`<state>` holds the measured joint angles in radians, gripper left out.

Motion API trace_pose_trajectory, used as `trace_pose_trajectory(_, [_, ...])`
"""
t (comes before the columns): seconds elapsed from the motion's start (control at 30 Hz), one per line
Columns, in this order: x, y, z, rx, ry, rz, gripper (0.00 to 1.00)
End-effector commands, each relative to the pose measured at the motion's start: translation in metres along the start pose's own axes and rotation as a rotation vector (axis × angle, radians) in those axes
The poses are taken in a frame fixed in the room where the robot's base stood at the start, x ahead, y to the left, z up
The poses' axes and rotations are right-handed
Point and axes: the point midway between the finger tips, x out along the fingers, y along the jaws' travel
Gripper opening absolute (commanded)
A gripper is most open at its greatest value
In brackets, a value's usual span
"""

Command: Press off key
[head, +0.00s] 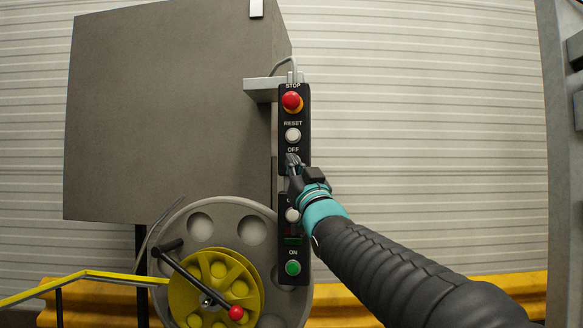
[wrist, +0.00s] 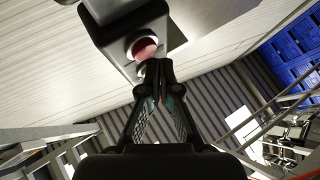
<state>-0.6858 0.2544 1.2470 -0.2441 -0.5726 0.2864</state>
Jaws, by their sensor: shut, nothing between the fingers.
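The black control panel (head: 303,130) hangs upright at the grey box's right edge. Its OFF label (head: 293,150) shows in the head view, but the key under it is hidden behind my gripper (head: 291,160). My gripper is shut and empty, its tips just below the OFF label. In the wrist view, the closed fingertips (wrist: 158,66) are right beside a flat reddish round key (wrist: 144,48) in a pale ring. I cannot tell whether they touch it, and no label shows there.
The red STOP knob (head: 291,101) and white RESET key (head: 293,135) are above; another white key (head: 292,215) and the green ON key (head: 293,268) are below. A yellow wheel with a crank (head: 205,275) stands lower left. Open space lies right of the panel.

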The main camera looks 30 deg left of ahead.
Motion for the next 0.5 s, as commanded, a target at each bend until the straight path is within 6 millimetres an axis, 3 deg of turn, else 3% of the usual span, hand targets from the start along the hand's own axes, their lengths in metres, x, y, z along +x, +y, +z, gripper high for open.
trace_pose_trajectory(0.5, [-0.0055, -0.0041, -0.0030, 0.000, 0.000, -0.001, 0.00])
